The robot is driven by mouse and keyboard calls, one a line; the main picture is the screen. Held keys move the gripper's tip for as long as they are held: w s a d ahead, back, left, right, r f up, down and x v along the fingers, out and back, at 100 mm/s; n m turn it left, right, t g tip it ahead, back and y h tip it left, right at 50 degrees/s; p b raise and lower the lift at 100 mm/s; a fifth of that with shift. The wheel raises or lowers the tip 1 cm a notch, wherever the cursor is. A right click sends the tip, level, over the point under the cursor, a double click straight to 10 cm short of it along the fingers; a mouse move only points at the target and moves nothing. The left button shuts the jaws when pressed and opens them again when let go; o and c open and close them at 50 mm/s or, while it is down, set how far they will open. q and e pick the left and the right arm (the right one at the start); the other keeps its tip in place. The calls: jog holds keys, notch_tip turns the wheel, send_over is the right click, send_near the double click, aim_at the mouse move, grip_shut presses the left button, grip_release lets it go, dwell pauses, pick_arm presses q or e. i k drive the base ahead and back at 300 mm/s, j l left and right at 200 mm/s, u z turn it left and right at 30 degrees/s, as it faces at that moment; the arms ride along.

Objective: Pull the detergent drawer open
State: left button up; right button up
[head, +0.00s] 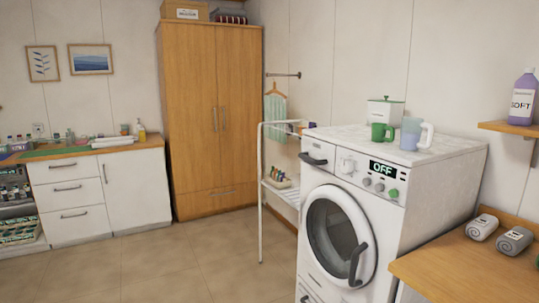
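The detergent drawer (319,148) is the white panel at the upper left of the washing machine's front, with a dark curved handle (313,160). It looks flush with the front, so it appears closed. The white washing machine (425,205) stands right of centre, turned partly to the left. Its round door (333,233) is closed and has a dark handle. The display reads OFF, with several knobs below it. Neither of my grippers is in view.
A green mug (382,133), a clear jug (411,134) and a lidded container (387,110) stand on the machine. A white rack (262,190) stands close to its left. A wooden counter (470,270) is at right. The tiled floor (180,265) at left is clear.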

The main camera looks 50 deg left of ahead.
aim_at(322, 154)
jog(key=u, duration=1.25)
